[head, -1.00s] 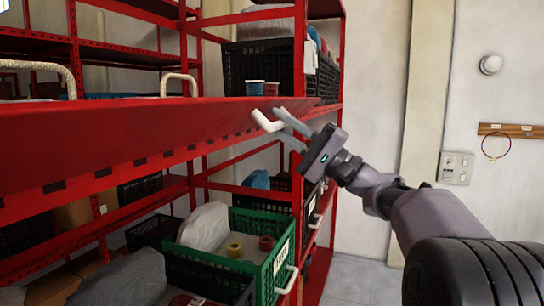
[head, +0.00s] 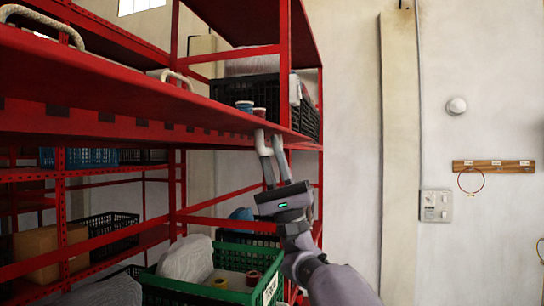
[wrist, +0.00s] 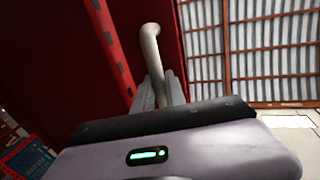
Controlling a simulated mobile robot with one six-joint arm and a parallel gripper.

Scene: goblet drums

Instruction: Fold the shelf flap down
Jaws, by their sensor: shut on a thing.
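The red shelf flap (head: 100,92) runs along the front of the upper shelf, a broad panel with dark slots below it. A bent white handle (head: 264,150) hangs at its right end in the head view. My gripper (head: 270,172) is below the flap, fingers pointing up, and shut on this handle. In the wrist view the pale handle (wrist: 150,45) rises from between my fingers (wrist: 160,92) beside a red panel. The fingers hide its lower part. The flap's exact angle is hard to tell.
A black crate (head: 228,90) and small cups (head: 244,106) stand on the upper shelf. A green crate (head: 205,290) with a wrapped bundle sits below, near my arm. A red upright (head: 285,60) stands close to my gripper. Free room lies right, before the wall.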

